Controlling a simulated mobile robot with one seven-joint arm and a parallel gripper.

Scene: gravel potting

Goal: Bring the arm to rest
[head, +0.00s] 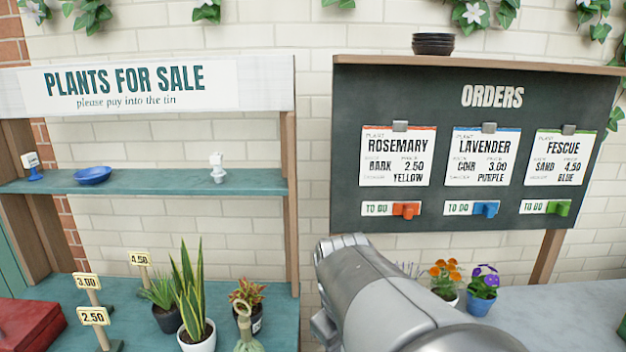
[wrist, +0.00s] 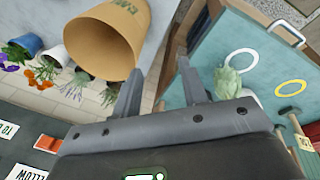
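My arm (head: 390,290) reaches up from the lower right in the head view, in front of the wall below the orders board. My gripper (wrist: 158,82) shows in the wrist view with its two fingers apart and nothing between them. In the head view the fingers cannot be made out. Beyond the left finger in the wrist view is a large tan container (wrist: 95,42) with partly readable lettering. It appears apart from the fingers.
The dark orders board (head: 440,90) hangs close behind my arm. Flowers in a blue pot (head: 481,301) stand right of it. The sale stand's shelf (head: 130,183) and potted plants, including a white pot (head: 197,338), are left. A teal surface (wrist: 225,45) has a white ring (wrist: 241,53).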

